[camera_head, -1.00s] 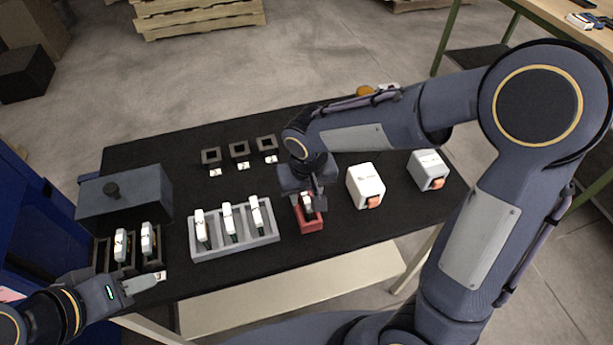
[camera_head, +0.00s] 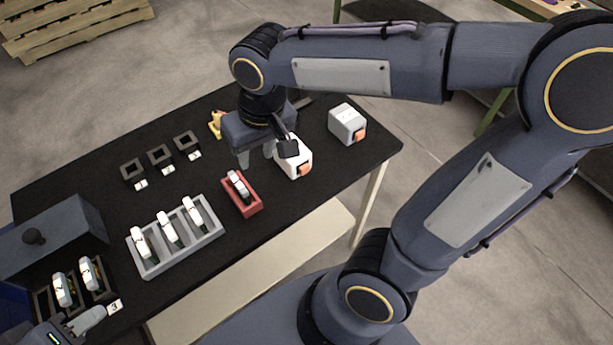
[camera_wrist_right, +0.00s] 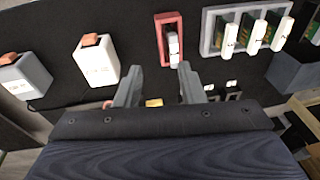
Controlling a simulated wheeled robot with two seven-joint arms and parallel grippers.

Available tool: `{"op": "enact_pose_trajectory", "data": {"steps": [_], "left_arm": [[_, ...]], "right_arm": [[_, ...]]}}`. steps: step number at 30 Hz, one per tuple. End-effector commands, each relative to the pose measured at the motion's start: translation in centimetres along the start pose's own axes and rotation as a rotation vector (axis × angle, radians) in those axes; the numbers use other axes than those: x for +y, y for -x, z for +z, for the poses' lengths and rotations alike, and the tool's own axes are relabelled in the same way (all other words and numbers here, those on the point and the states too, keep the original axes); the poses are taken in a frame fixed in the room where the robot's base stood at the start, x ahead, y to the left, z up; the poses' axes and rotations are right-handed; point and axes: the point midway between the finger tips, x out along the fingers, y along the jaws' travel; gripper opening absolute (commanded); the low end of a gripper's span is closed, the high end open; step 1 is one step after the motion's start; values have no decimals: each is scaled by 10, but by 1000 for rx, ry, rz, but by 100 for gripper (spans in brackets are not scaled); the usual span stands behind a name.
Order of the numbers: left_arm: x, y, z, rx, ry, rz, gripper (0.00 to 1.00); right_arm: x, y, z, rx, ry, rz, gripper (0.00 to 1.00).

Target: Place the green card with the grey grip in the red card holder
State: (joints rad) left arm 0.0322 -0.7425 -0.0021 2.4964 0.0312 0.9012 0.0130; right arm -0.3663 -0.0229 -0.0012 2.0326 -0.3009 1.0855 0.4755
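The red card holder (camera_head: 243,207) stands on the black table, right of the grey three-slot rack. A card with a pale grip (camera_head: 238,186) sits in it; its green part is not clearly visible. The right wrist view also shows the red holder (camera_wrist_right: 159,35) and the card's pale grip (camera_wrist_right: 173,45). My right gripper (camera_head: 256,157) is above and behind the holder, apart from the card. Its two fingers are spread and empty in the right wrist view (camera_wrist_right: 160,68). My left gripper (camera_head: 98,316) is at the lower left by a dark rack; its finger gap is unclear.
The grey rack (camera_head: 150,269) holds several pale-gripped cards. A dark rack (camera_head: 43,305) at the left holds two more, beside a grey box with a knob (camera_head: 60,232). Small dark square holders (camera_head: 160,158) stand behind.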

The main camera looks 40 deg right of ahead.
Motion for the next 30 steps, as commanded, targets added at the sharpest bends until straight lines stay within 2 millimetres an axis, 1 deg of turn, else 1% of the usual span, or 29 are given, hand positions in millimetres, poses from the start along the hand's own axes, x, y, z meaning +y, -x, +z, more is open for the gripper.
{"op": "enact_pose_trajectory", "data": {"steps": [1, 4, 6, 9, 12, 16, 23, 27, 30], "left_arm": [[0, 0, 0, 0, 0, 0, 36], [0, 0, 0, 0, 0, 0, 36], [0, 0, 0, 0, 0, 0, 36], [0, 0, 0, 0, 0, 0, 36], [0, 0, 0, 0, 0, 0, 36], [0, 0, 0, 0, 0, 0, 36], [0, 0, 0, 0, 0, 0, 36], [5, 10, -5, 0, 0, 0, 36], [3, 7, -4, 1, 0, 0, 36]], "right_arm": [[18, 8, 17, 32, -35, -45, 36], [37, 14, 50, 101, -72, -126, 36], [46, 15, 71, 157, -94, -168, 36], [51, 14, 94, 233, -120, -207, 36], [52, 11, 107, 290, -134, -226, 36], [52, 9, 114, 326, -140, -234, 36], [52, 8, 114, 328, -139, -236, 36], [50, 21, 112, 327, -139, -236, 36], [51, 17, 113, 327, -139, -236, 36]]}}
